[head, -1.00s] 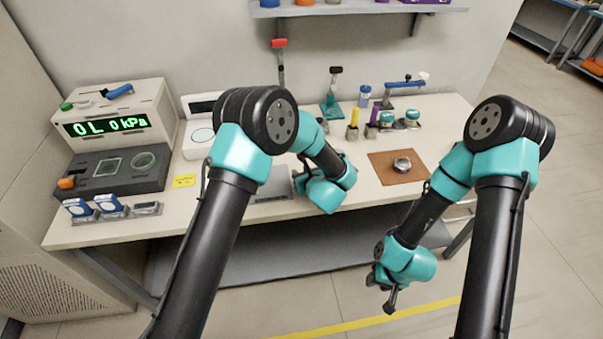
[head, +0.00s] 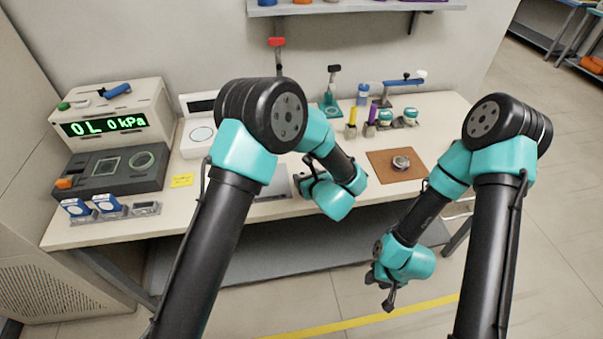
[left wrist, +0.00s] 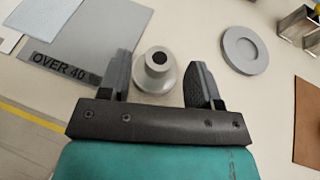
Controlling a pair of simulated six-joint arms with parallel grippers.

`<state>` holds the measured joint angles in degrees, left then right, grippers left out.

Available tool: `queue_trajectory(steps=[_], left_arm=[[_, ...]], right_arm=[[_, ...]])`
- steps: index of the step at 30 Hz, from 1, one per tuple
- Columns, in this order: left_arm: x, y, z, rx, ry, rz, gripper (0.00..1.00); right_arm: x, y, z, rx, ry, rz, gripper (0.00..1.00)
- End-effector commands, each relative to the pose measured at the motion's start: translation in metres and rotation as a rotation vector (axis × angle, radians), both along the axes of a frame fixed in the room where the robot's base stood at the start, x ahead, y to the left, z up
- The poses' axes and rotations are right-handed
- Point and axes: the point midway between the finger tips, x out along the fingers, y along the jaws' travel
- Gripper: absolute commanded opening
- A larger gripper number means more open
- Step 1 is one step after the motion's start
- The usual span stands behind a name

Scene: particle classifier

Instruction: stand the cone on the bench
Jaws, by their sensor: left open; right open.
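The cone (left wrist: 153,82) is a pale grey round piece with a dark hole in its narrow top and a wider part below. It shows in the left wrist view between the two fingers of my left gripper (left wrist: 164,72). The fingers are open, one on each side of it, with a gap at the right finger. In the head view my left gripper (head: 303,183) is at the bench's front edge, and my arm hides the cone. The bench (head: 225,222) is pale. My right gripper (head: 389,302) is open and empty, low in front of the bench.
A grey disc with a round recess (left wrist: 245,50) lies right of the cone. A strip marked OVER 40 (left wrist: 62,68) lies to its left. A brown mat (head: 380,172) with a small round container (head: 401,162) lies at the right. Instruments (head: 110,172) fill the bench's left end.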

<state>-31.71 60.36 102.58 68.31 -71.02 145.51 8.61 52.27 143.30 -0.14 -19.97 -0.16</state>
Motion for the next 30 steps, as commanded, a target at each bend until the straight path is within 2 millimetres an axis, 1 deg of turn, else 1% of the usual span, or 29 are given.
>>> queue_trajectory(steps=[1,6,12,16,30], left_arm=[[-0.009,-0.005,0.005,0.000,-0.001,-0.003,0.58],[-0.035,-0.018,0.016,0.001,-0.001,-0.002,0.58],[-0.055,-0.028,0.025,0.001,0.000,0.000,0.58],[-0.059,-0.030,0.026,0.000,-0.001,0.000,0.58],[-0.059,-0.029,0.026,0.002,0.000,0.001,0.58]], right_arm=[[0.000,0.000,0.000,0.000,0.000,0.000,0.43],[0.000,0.000,0.000,0.000,0.000,0.000,0.43],[0.000,0.000,0.000,0.000,0.000,0.000,0.43],[0.000,0.000,0.000,0.000,0.000,0.000,0.43],[0.000,0.000,0.000,0.000,0.000,0.000,0.43]])
